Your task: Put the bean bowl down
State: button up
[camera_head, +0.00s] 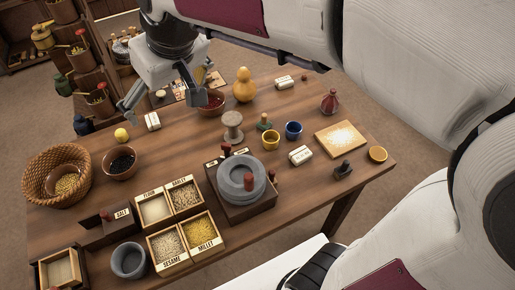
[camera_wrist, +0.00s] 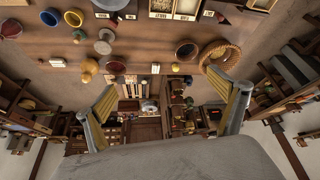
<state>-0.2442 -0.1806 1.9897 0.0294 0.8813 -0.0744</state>
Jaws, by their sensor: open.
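A reddish-brown bowl with dark red contents (camera_head: 212,106), which look like beans, stands upright on the wooden table near its far edge. It also shows in the wrist view (camera_wrist: 114,65), small and left of centre. My gripper (camera_head: 164,106) is open with nothing between its fingers. In the head view it is left of this bowl, and its right finger overlaps the bowl's left side; I cannot tell if they touch. In the wrist view my gripper (camera_wrist: 172,94) has its two fingers spread wide, with the bowl beyond them.
A gourd (camera_head: 244,85) and a wooden spool (camera_head: 233,124) stand close to the bowl. A white block (camera_head: 152,121), a yellow ball (camera_head: 121,135) and a dark-filled bowl (camera_head: 117,172) lie to the left. A quern (camera_head: 240,182) and labelled grain boxes occupy the front.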

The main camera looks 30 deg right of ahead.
jog(key=s+d+f+m, duration=0.1)
jog(key=s+d+f, duration=0.1)
jog(key=s+d, duration=0.3)
jog(key=s+d+f+m+h, duration=0.1)
jog(key=s+d, duration=0.4)
jog(key=s, duration=0.8)
notch_tip(320, 180, down, 3)
jog(key=shift+d+r+m+t+h, duration=0.2)
jog(key=shift+d+m+t+h, duration=0.15)
jog(key=shift+m, duration=0.35)
